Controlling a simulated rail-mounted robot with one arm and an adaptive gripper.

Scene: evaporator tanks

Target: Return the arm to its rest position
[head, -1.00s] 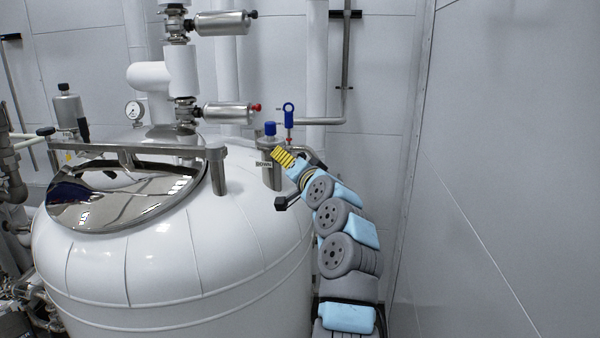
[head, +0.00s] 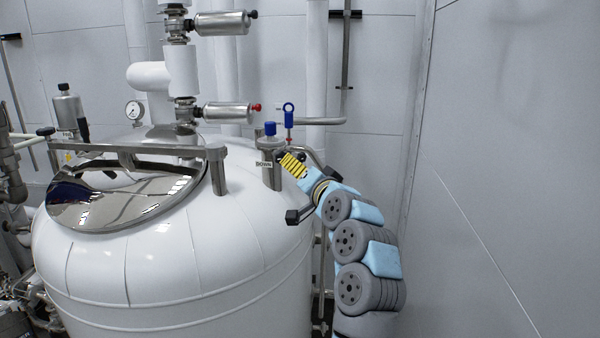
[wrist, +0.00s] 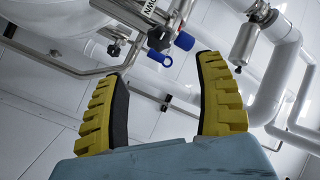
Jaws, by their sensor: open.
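My gripper (head: 291,163) is at the right side of the white tank (head: 170,265), near the blue-capped fitting (head: 270,150) on its top. In the wrist view my gripper (wrist: 165,105) shows two yellow ribbed fingers spread apart, with nothing between them. The blue ring handle (head: 288,108) stands just behind and above the gripper in the head view. It also shows beyond the fingers in the wrist view (wrist: 160,58). Whether the fingers touch the fitting cannot be told from the head view.
A polished lid (head: 120,195) covers the tank's left top. Silver valve cylinders (head: 228,113) and a gauge (head: 135,110) stand behind it. A plain grey wall (head: 500,180) rises to the right, with free space between it and my arm.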

